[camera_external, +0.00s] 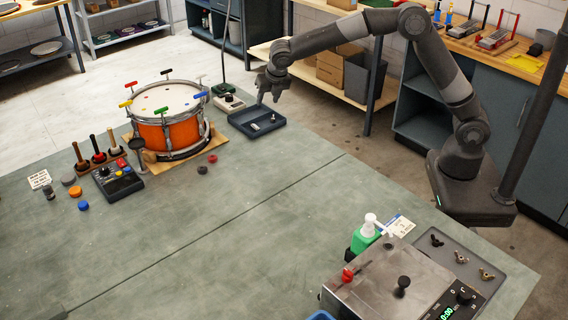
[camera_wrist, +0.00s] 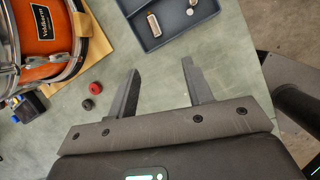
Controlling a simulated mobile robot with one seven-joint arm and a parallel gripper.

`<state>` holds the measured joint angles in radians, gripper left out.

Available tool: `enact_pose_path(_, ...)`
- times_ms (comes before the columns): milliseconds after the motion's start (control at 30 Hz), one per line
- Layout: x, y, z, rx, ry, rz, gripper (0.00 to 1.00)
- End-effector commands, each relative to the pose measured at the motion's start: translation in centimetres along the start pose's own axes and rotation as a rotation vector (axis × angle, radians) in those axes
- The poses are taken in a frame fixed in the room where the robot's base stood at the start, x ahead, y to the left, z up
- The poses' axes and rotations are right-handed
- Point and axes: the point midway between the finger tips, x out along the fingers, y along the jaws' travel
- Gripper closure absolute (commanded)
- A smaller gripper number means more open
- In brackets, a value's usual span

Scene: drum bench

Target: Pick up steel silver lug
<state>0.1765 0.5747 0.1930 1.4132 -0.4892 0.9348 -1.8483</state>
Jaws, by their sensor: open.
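A small oblong silver piece, which looks like the steel silver lug (camera_wrist: 153,24), lies in a dark blue-grey tray (camera_wrist: 150,43). In the external view the lug (camera_external: 254,127) is a tiny light spot in the tray (camera_external: 240,126). A smaller silver bit (camera_wrist: 190,12) lies to its right in the tray. My gripper (camera_wrist: 160,68) is open and empty, with the tray beyond its fingertips in the wrist view. In the external view my gripper (camera_external: 269,98) is above the tray's far side, apart from the lug.
An orange drum (camera_external: 165,133) on a wooden board stands left of the tray. Two small pucks, red (camera_wrist: 95,88) and black (camera_wrist: 88,104), lie on the bench. The bench middle is clear.

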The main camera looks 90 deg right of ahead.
Motion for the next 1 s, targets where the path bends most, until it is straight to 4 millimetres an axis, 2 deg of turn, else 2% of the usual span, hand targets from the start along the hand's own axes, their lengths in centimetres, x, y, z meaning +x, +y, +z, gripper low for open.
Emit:
enact_pose_path(33,1.7,0.5,0.3,-0.047,0.002,-0.008,0.54)
enact_pose_path(167,4.1,1.3,0.8,-0.142,0.003,-0.017,0.54)
enact_pose_path(367,5.7,1.6,1.0,-0.190,0.002,-0.022,0.54)
enact_pose_path(633,9.6,1.4,1.0,-0.188,0.004,-0.023,0.54)
enact_pose_path(867,11.5,1.3,0.9,-0.187,0.003,-0.022,0.54)
enact_pose_path(1000,13.4,1.0,0.9,-0.187,0.003,-0.023,0.54)
